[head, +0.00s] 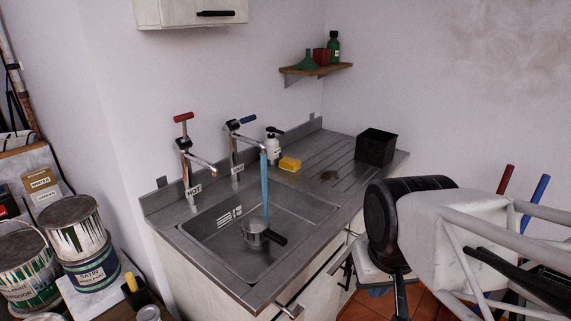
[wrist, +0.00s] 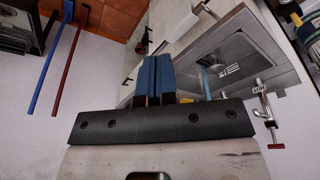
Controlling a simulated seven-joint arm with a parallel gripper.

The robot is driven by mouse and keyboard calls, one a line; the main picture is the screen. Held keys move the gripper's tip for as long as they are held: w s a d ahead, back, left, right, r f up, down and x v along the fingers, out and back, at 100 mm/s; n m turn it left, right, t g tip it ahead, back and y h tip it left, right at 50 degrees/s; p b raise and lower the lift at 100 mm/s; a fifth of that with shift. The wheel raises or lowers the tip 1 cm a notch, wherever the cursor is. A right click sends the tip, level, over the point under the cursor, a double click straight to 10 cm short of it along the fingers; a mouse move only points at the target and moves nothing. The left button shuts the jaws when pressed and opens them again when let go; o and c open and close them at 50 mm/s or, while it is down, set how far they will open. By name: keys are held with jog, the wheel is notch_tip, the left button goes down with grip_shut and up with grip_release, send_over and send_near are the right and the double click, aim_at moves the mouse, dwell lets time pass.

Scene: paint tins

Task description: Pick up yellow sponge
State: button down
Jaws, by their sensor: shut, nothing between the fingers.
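The yellow sponge (head: 290,164) lies on the metal counter behind the sink, just right of the white soap bottle (head: 273,146). In the wrist view a small yellow patch, likely the sponge (wrist: 187,101), shows just above the dark gripper bar and is mostly hidden by it. My gripper (wrist: 157,68) has blue fingers that are together and empty. It is well apart from the sponge; in the head view my arm is at the right, in front of the counter.
A red-handled tap (head: 184,119) stands left. A black box (head: 376,148) stands right of the sponge. Paint tins (head: 90,275) stand at left. A wall shelf (head: 318,70) hangs above.

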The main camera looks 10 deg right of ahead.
dwell(0.3)
jog(key=shift+c, duration=0.6)
grip_release()
jog(key=shift+w+r, duration=0.1)
